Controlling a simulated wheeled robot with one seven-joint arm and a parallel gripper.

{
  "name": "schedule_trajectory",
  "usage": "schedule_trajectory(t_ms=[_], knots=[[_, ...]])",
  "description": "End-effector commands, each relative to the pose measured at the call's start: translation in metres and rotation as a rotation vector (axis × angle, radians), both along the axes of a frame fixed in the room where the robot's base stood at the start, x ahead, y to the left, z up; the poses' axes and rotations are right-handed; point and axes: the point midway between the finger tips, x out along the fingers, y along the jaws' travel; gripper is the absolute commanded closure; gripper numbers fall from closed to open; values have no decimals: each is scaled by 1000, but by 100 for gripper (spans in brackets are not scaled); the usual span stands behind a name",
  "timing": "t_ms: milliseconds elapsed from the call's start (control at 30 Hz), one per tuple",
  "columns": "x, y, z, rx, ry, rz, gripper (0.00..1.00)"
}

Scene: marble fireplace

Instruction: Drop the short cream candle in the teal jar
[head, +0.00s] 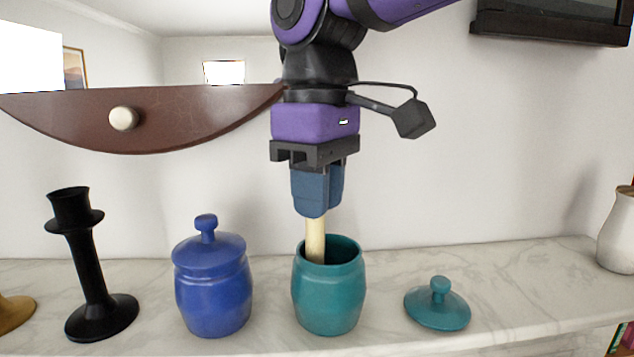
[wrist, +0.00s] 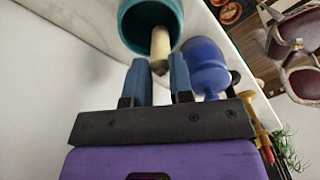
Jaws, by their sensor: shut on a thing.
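The short cream candle (head: 315,241) is upright between the fingers of my gripper (head: 317,212), which is shut on its upper end. The candle's lower part is inside the mouth of the open teal jar (head: 328,300), towards the left of the opening; its bottom end is hidden. In the wrist view the candle (wrist: 160,43) reaches from my gripper (wrist: 161,72) into the teal jar (wrist: 136,44). The fingertips are just above the jar's rim. The teal lid (head: 437,305) lies on the mantel to the right of the jar.
A lidded blue jar (head: 212,285) stands close to the left of the teal jar. A black candlestick (head: 88,270) is further left, and a pale vase (head: 618,235) is at the far right. The marble mantel (head: 530,280) is clear between lid and vase.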

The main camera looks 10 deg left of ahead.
Motion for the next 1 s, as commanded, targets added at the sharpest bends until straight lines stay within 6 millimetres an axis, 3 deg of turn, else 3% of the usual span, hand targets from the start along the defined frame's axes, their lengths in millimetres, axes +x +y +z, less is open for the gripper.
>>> schedule_trajectory(t_ms=[167,200,300,500,633,1000], knots=[[0,0,0,0,0,0,100],[0,0,0,0,0,0,74],[0,0,0,0,0,0,51],[0,0,0,0,0,0,49],[0,0,0,0,0,0,24],[0,0,0,0,0,0,24]])
